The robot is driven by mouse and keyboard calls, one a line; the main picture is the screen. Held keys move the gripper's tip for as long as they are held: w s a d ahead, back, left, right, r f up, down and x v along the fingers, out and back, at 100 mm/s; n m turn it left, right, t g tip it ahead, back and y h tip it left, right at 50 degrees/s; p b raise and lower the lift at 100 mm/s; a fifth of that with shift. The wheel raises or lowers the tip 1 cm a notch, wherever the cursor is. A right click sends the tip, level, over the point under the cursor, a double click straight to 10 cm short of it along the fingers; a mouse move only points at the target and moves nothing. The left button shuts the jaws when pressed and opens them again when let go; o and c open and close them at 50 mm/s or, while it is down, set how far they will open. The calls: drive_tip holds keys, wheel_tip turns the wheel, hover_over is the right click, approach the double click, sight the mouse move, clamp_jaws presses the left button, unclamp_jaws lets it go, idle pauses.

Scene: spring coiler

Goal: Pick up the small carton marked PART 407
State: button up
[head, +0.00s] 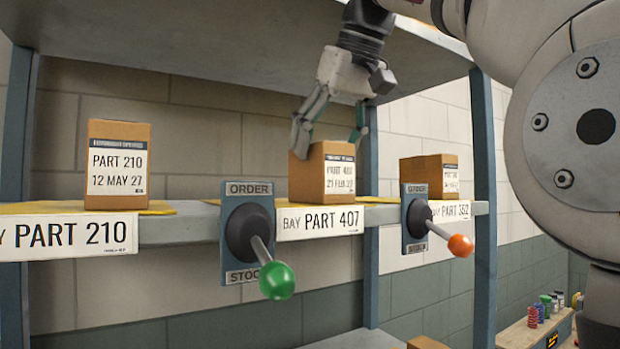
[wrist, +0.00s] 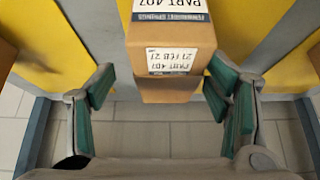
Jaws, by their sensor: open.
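The small carton marked PART 407 (head: 325,173) stands upright on the shelf in the head view, above the bay label "PART 407" (head: 320,222). My gripper (head: 328,138) is above it, pointing down, with its fingers spread. In the wrist view the carton (wrist: 170,50) is between the two green-padded fingers (wrist: 160,105), towards their far side. Its label reads upside down there. The right finger looks close to the carton and the left finger has a gap; whether either touches is unclear.
A PART 210 carton (head: 117,165) stands to the left and another carton (head: 430,176) to the right, above the PART 352 label. Levers with a green knob (head: 277,280) and an orange knob (head: 460,245) stick out from the shelf front (head: 180,230). An upper shelf (head: 240,40) hangs overhead.

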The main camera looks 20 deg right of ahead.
sight(313, 172)
drive_tip(key=x, duration=0.2)
drive_tip(key=p+x, duration=0.1)
drive_tip(key=x, duration=0.1)
drive_tip(key=shift+w+a+f, duration=0.2)
drive_tip(key=shift+a+f, duration=0.05)
drive_tip(key=shift+a, duration=0.2)
drive_tip(key=shift+w+f, duration=0.3)
drive_tip(key=shift+f, duration=0.05)
clamp_jaws()
